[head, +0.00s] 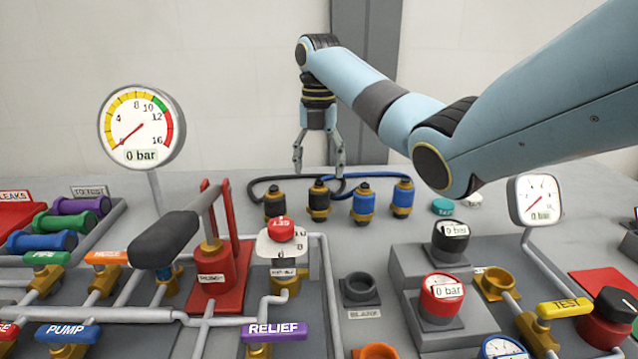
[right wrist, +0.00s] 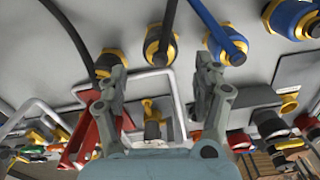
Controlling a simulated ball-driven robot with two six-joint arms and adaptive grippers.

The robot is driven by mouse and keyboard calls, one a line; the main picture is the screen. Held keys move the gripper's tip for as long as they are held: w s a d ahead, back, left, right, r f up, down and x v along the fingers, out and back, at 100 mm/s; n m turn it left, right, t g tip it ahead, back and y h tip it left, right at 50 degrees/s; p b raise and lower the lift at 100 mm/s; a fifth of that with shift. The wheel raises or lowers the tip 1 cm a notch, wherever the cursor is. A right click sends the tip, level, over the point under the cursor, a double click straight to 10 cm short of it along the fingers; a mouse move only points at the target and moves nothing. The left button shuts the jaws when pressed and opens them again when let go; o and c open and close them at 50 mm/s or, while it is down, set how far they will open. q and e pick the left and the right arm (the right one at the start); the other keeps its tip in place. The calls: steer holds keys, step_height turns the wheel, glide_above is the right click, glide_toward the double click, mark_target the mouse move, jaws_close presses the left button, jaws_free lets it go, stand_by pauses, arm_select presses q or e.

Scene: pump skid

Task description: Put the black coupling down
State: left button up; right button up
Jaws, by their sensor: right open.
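Two black couplings with brass collars stand upright on the grey deck at the back: a left one (head: 275,204) and one to its right (head: 318,202). Black hose runs behind them. My right gripper (head: 319,168) points down, open and empty, above the right one of the pair. In the right wrist view a dark coupling with a brass collar (right wrist: 161,46) shows beyond the gap between the open fingers (right wrist: 160,72). Another brass-collared coupling (right wrist: 108,62) is beside the left finger, partly hidden. My left gripper is not in view.
Two blue couplings (head: 363,206) stand right of the black ones, with blue hose behind. A dark socket marked BLANK (head: 360,290), a red pump (head: 220,270) and a stepped grey block (head: 432,265) are nearer. Gauges (head: 140,128) rise at both sides.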

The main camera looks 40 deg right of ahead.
step_height(320, 180, up, 6)
steer(key=shift+f+p, duration=0.2)
steer(key=shift+p, duration=0.4)
steer(key=shift+r+p, duration=0.3)
steer(key=shift+r, duration=0.1)
